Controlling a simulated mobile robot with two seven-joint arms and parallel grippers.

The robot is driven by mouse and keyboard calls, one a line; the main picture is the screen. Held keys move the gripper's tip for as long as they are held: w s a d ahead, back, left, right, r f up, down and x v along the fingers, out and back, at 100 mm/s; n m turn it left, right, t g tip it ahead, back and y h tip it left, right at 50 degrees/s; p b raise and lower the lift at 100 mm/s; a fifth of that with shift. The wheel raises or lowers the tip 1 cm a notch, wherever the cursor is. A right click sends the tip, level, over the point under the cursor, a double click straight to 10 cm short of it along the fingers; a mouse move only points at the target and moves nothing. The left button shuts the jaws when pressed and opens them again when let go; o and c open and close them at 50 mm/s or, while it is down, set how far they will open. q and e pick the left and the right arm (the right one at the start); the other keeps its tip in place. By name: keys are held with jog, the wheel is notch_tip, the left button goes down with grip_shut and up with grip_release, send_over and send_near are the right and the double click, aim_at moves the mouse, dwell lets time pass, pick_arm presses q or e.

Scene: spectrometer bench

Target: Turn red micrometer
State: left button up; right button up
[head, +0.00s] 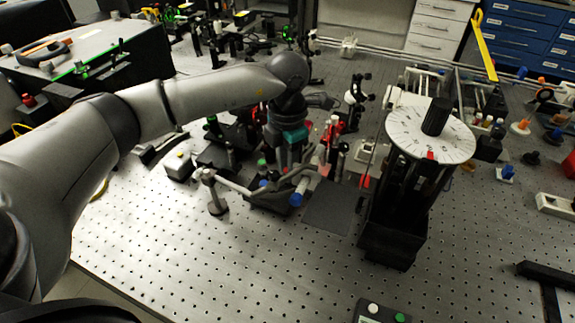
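My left arm comes in from the left and bends down over a cluster of optics on the bench. My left gripper (284,164) points down among these parts, below a teal band on the wrist. Its fingers are dark and partly lost among dark parts, so I cannot tell if they are open or shut. Red parts (334,131) stand just right of the gripper; I cannot tell which is the red micrometer. Knobs with blue ends (296,199) and a green-topped one sit just below the gripper. My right gripper is not in view.
A tall black stand with a white graduated dial (401,128) and black knob stands to the right. A post-mounted arm (213,192) is left of the cluster. The perforated bench (190,265) is mostly clear in front. A box with buttons (378,314) is at the bottom edge.

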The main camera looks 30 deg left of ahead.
pick_arm(q)
jog(key=shift+o, duration=1.4)
notch_tip(320, 180, up, 15)
jog(key=shift+p, duration=0.4)
jog(key=shift+r, duration=0.2)
